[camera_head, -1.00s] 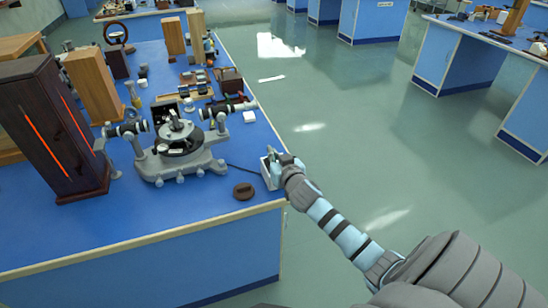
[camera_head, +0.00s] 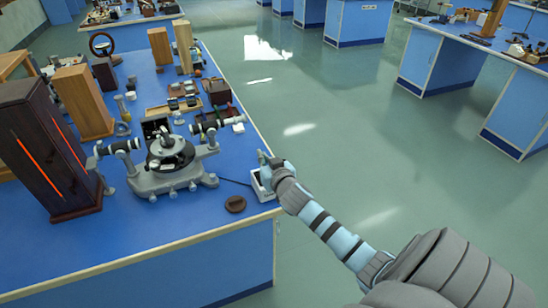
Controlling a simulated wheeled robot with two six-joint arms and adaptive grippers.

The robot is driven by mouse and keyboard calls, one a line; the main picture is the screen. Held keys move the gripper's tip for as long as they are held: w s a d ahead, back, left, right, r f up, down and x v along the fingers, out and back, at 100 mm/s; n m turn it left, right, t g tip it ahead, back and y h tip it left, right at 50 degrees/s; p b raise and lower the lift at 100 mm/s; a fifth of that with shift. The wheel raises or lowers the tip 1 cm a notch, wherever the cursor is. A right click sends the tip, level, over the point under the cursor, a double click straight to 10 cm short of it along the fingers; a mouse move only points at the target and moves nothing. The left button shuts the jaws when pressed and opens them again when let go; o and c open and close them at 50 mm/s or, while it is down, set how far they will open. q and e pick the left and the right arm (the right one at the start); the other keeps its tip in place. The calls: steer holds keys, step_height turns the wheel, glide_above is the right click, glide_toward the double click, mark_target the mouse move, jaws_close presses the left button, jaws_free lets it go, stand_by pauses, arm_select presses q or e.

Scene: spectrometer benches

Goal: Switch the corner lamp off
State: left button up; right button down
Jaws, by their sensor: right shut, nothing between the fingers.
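A small white box (camera_head: 258,187) sits at the near right corner of the blue bench (camera_head: 180,222), with a dark cable running left from it towards the grey spectrometer (camera_head: 170,178). It looks like a switch box, but its lever or button is too small to make out. My right gripper (camera_head: 264,160) is shut and empty, its tip at the far top side of the white box. I cannot tell whether it touches the box. A tall dark wooden housing (camera_head: 30,125) with glowing orange-red slits stands at the left. My left gripper is not in view.
A round brown knob-like disc (camera_head: 235,204) lies left of the white box. Wooden blocks (camera_head: 84,101) and small instruments stand further back. The floor (camera_head: 330,150) right of the bench is clear, with other blue benches (camera_head: 440,62) beyond.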

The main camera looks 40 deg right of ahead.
steer(key=v, duration=0.8)
steer(key=shift+s+r+p, duration=0.25)
steer(key=shift+r+p, duration=0.05)
steer(key=shift+r, duration=0.1)
steer(key=shift+a, duration=0.1)
